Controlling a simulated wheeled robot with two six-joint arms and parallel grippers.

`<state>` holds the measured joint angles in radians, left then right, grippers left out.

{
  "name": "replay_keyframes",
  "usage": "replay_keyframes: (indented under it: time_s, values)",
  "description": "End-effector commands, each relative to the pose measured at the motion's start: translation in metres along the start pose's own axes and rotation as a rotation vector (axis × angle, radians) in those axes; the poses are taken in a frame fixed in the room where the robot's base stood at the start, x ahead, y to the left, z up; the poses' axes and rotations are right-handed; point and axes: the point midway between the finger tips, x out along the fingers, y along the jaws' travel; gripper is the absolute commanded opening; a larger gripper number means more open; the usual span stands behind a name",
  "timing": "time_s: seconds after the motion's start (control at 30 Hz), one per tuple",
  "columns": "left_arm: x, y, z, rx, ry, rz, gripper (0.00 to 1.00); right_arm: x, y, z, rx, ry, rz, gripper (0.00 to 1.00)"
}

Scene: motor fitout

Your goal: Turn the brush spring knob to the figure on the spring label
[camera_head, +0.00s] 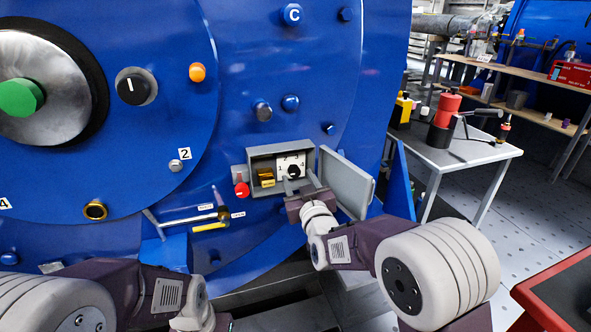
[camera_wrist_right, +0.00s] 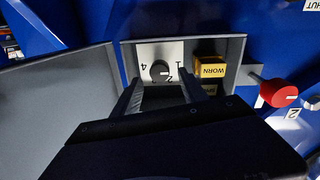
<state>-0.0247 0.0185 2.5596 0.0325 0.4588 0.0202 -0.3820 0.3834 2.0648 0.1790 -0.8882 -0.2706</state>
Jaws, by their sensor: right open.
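The black knob (camera_head: 293,172) sits on a white dial plate inside an open grey box on the blue motor. In the right wrist view the knob (camera_wrist_right: 160,70) shows upside down, with figures 4, 2 and 1 around it; its light mark lies toward the right, near the 2 and 1. A yellow block (camera_wrist_right: 210,71) reading WORN sits beside the plate. Whether it is the spring label I cannot tell. My right gripper (camera_head: 298,187) is open at the box mouth, its fingertips (camera_wrist_right: 162,91) before the knob, apparently not touching it. My left gripper's fingers are out of view.
The open grey door (camera_head: 347,182) stands close right of my right gripper. A red knob (camera_head: 242,189) is left of the box, and a brass-ended rod (camera_head: 222,213) sticks out lower left. A grey table (camera_head: 448,152) with tools stands right.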

Motion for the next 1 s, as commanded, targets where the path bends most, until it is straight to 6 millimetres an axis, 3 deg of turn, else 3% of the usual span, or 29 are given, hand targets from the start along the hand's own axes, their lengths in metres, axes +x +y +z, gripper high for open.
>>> replay_keyframes:
  time_s: [0.03,0.23,0.6,0.8,1.0]
  values:
    - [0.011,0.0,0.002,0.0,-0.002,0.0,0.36,0.01,-0.001,0.007,0.001,0.001,0.001,0.5]
    - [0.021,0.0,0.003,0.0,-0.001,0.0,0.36,0.039,0.0,0.005,-0.001,0.0,0.001,0.5]
    - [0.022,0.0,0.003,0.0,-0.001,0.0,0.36,0.047,0.0,0.003,-0.001,-0.003,0.0,0.5]
    - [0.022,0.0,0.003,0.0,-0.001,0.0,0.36,0.047,0.0,0.003,0.0,-0.003,0.0,0.0]
    - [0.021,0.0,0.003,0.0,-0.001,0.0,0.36,0.047,0.0,0.003,0.009,-0.003,0.001,0.0]
